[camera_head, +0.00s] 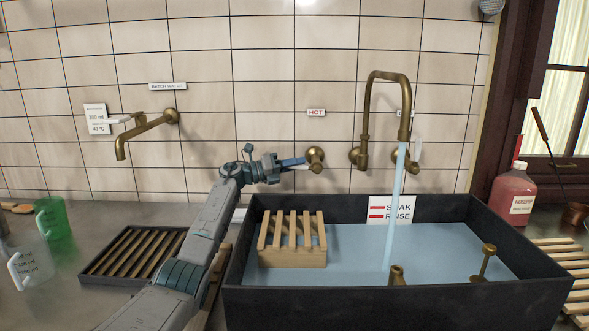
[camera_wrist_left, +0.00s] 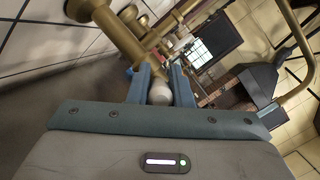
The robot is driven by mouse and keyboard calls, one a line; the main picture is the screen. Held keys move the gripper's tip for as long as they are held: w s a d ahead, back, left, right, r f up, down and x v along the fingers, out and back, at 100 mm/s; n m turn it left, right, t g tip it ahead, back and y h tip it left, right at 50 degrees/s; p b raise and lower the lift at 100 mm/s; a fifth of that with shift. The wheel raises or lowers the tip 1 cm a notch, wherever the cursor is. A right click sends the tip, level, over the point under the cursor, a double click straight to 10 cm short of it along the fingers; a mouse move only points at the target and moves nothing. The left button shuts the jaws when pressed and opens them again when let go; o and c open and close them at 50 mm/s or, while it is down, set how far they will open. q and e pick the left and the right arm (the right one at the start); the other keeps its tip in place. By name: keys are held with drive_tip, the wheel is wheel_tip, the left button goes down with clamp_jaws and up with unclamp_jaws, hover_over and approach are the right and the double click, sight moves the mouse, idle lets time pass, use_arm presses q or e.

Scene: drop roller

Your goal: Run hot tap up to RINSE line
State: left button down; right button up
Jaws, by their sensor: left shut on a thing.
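The brass hot tap (camera_head: 315,157) is on the tiled wall under the HOT label (camera_head: 316,112). My left gripper (camera_head: 292,162) is at its white lever, and in the left wrist view the blue fingers are shut on the lever's white end (camera_wrist_left: 160,92). Water (camera_head: 394,205) runs from the curved brass spout (camera_head: 388,75) into the dark sink (camera_head: 258,205). Bluish water (camera_head: 350,255) covers the sink floor. The SOAK and RINSE marker (camera_head: 391,209) is on the back wall, RINSE below SOAK. The water surface lies near the marker's lower edge, below the RINSE bar. My right gripper is out of view.
A second tap (camera_head: 404,160) with a raised white lever is right of the spout. A wooden slatted rack (camera_head: 292,252) stands in the sink's left part. Another wall spout (camera_head: 145,135), a slatted tray (camera_head: 135,254) and a green jug (camera_head: 52,218) are at left. A red bottle (camera_head: 514,193) stands right.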

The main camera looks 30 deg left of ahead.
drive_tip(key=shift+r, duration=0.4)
use_arm(q)
drive_tip(key=c, duration=1.3)
unclamp_jaws()
